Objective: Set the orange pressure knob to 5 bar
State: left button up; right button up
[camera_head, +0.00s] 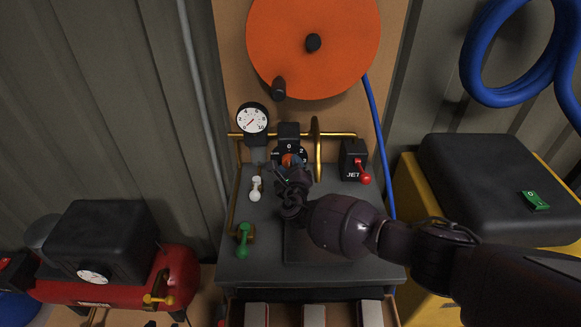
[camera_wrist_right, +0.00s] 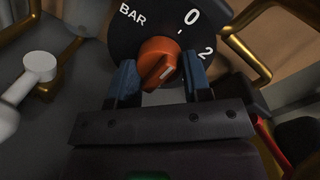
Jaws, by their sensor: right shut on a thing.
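The orange pressure knob (camera_head: 287,159) sits on a black dial on the panel, mostly covered by my right gripper (camera_head: 291,170) in the head view. In the right wrist view the knob (camera_wrist_right: 157,60) lies between the blue fingertips of the right gripper (camera_wrist_right: 160,82), which is shut on it. The dial plate (camera_wrist_right: 132,40) there shows BAR, 0 and 2; the other numbers are hidden. A short white mark shows on the knob, but which number it points to I cannot tell. The round gauge (camera_head: 253,118) has a red needle at the low left. My left gripper is not in view.
A white lever (camera_head: 255,189) and a green lever (camera_head: 243,240) stand left of the gripper. A red JET lever (camera_head: 363,172) is to its right. A brass pipe (camera_head: 318,150) runs close beside the dial. An orange reel (camera_head: 313,70) hangs above.

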jog(key=shift+f, duration=0.1)
jog(key=m+b, duration=0.2)
jog(key=m, duration=0.1)
jog(key=shift+f+m, duration=0.15)
jog(key=shift+m, duration=0.15)
jog(key=shift+m+b, duration=0.55)
jog(key=shift+m, duration=0.45)
jog(key=shift+a+m+t+b, duration=0.1)
jog(key=shift+m+t+b, duration=0.25)
jog(key=shift+m, duration=0.35)
jog(key=o, duration=0.9)
jog(key=shift+r, duration=0.2)
